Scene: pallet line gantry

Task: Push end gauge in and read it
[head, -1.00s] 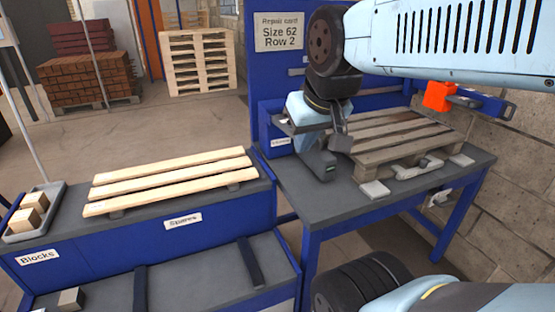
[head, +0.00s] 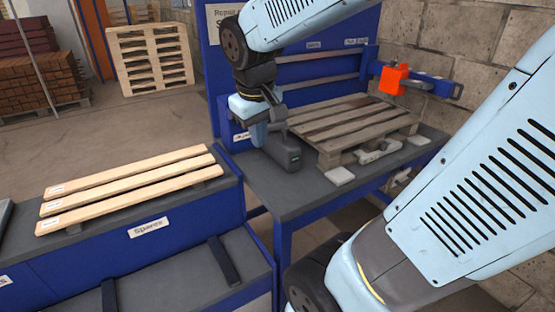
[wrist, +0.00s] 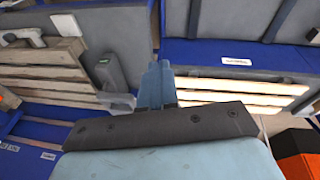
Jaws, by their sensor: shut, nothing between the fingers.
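The end gauge looks to be the orange block (head: 395,79) on a blue bar with a grey rod, beyond the right end of the repair bench. No reading on it can be made out. An orange patch at the left edge of the wrist view may be part of it. My gripper (head: 276,118) is left of the pallet, above the bench and well away from the gauge. In the wrist view its blue fingers (wrist: 155,85) are together with nothing between them. A worn pallet (head: 352,122) lies on the bench between gripper and gauge.
A dark cordless-looking tool (head: 285,152) stands on the bench close by my gripper. The grey bench top (head: 270,185) is bare at the front left. Spare planks (head: 130,185) lie on the blue unit at left. A block wall (head: 470,45) closes the right side.

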